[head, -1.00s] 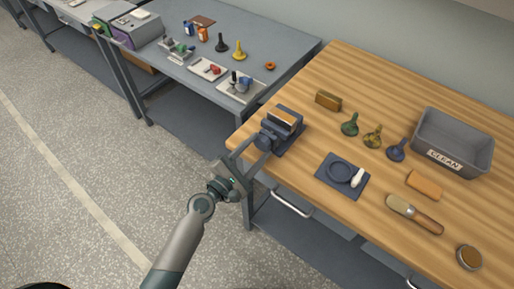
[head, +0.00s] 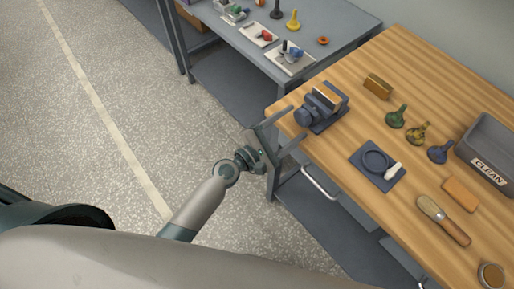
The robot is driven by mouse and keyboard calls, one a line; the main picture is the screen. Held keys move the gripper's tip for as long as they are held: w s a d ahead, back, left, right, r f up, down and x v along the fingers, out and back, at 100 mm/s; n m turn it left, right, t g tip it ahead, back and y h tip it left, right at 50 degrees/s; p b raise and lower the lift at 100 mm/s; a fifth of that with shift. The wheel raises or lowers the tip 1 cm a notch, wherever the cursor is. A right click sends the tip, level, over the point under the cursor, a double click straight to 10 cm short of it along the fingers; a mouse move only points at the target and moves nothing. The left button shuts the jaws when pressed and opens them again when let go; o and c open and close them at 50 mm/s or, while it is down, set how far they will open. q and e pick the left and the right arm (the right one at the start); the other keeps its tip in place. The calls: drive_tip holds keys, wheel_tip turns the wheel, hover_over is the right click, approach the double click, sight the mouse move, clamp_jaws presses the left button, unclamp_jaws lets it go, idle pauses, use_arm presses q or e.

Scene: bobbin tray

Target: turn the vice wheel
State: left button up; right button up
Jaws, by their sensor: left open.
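The vice (head: 329,101) is a dark blue-grey block with a tan piece along its top, on the near left corner of the wooden bench. Its round dark wheel (head: 304,117) faces the lower left, toward my left gripper. My left gripper (head: 297,123) is open, with two long grey fingers spread apart and pointing at the wheel. The fingertips are close to the wheel, one on each side of it in the picture. I cannot tell whether they touch it. Nothing shows between the fingers. My right gripper is out of view.
The wooden bench (head: 350,135) holds a blue mat (head: 392,181) with a ring and white bottle, several stamp-like tools, a brush (head: 443,219) and a grey CLEAN bin (head: 489,142). A grey table (head: 335,38) stands behind. The floor at left is clear.

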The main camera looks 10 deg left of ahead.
use_arm(q)
drive_tip(key=b+v, duration=0.5)
drive_tip(key=v, duration=1)
drive_tip(key=shift+s+a, duration=0.2)
drive_tip(key=shift+s, duration=0.1)
drive_tip(key=s+a+f+m+g+y, duration=0.2)
drive_tip(key=a+f+m, duration=0.1)
drive_tip(key=f, duration=1)
drive_tip(key=s+a+f+m+g+y+b, duration=0.1)
drive_tip(key=s+a+f+m+g+y, duration=0.15)
drive_tip(key=f, duration=1.05)
drive_tip(key=s+a+f+m+g+y, duration=0.1)
drive_tip(key=a+f+m+y, duration=0.25)
drive_tip(key=f, duration=1.05)
drive_tip(key=s+a+f+m+g+y, duration=0.1)
drive_tip(key=s+f+m+g, duration=0.1)
drive_tip(key=s+f+m, duration=0.2)
drive_tip(key=s+a+f+m+g, duration=0.2)
drive_tip(key=s+f+m, duration=0.3)
drive_tip(key=s+f, duration=0.5)
drive_tip(key=s+a+f+m+g+y, duration=0.1)
drive_tip(key=s+f+m+g, duration=0.3)
drive_tip(key=s, duration=1.3)
wheel_tip(320, 180, down, 4)
drive_tip(key=shift+a+f+m+y+b, duration=0.1)
drive_tip(key=shift+a+m+y+b, duration=0.2)
drive_tip(key=shift+a+m+b, duration=0.15)
